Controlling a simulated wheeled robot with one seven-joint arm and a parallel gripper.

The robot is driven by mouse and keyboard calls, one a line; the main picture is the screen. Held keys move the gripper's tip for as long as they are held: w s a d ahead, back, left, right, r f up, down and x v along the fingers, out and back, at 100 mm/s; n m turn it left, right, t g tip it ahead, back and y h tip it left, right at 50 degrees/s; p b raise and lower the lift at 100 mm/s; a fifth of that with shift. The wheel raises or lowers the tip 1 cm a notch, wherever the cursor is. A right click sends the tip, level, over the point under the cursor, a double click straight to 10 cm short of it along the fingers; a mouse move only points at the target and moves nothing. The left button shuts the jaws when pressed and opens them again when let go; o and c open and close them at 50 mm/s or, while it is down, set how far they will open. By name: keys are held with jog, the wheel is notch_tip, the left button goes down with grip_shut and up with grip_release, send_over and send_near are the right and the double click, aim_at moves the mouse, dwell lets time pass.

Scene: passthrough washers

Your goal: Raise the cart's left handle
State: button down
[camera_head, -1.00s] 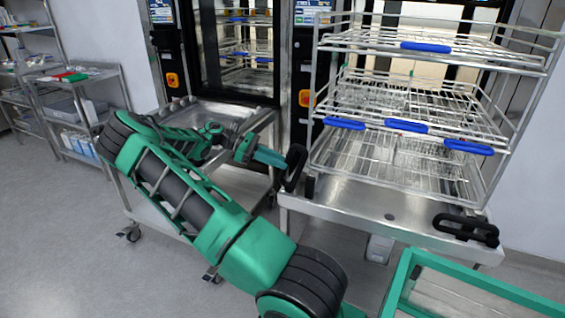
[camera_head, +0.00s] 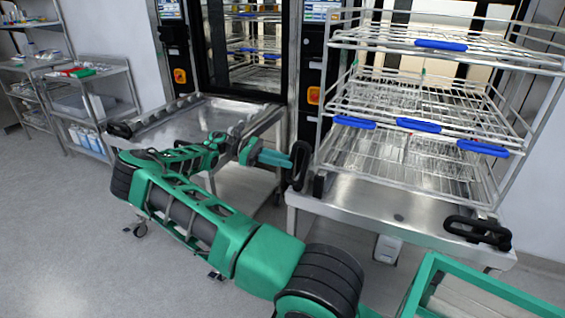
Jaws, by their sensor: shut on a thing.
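The steel cart (camera_head: 380,208) stands at the right and bears a tall wire rack. Its left handle (camera_head: 299,166) is a black loop that stands upright at the cart's left front corner. Its right handle (camera_head: 478,230) is a similar black loop lying flat at the right corner. My green gripper (camera_head: 283,159) reaches the left handle from the left, its fingertips at the handle's near side and shut on it. The exact contact is small and partly hidden by the fingers.
The wire rack (camera_head: 420,126) with blue clips rises above the cart. A second steel cart (camera_head: 200,112) stands behind my arm in front of a washer (camera_head: 243,50). Shelving (camera_head: 92,100) with bottles lines the left wall. Grey floor (camera_head: 60,230) is clear at the left.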

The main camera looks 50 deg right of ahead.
jog(key=shift+w+f, duration=0.15)
jog(key=c, duration=1.6)
grip_release()
jog(key=shift+c, duration=0.2)
jog(key=v, duration=1.1)
jog(key=shift+f, duration=0.1)
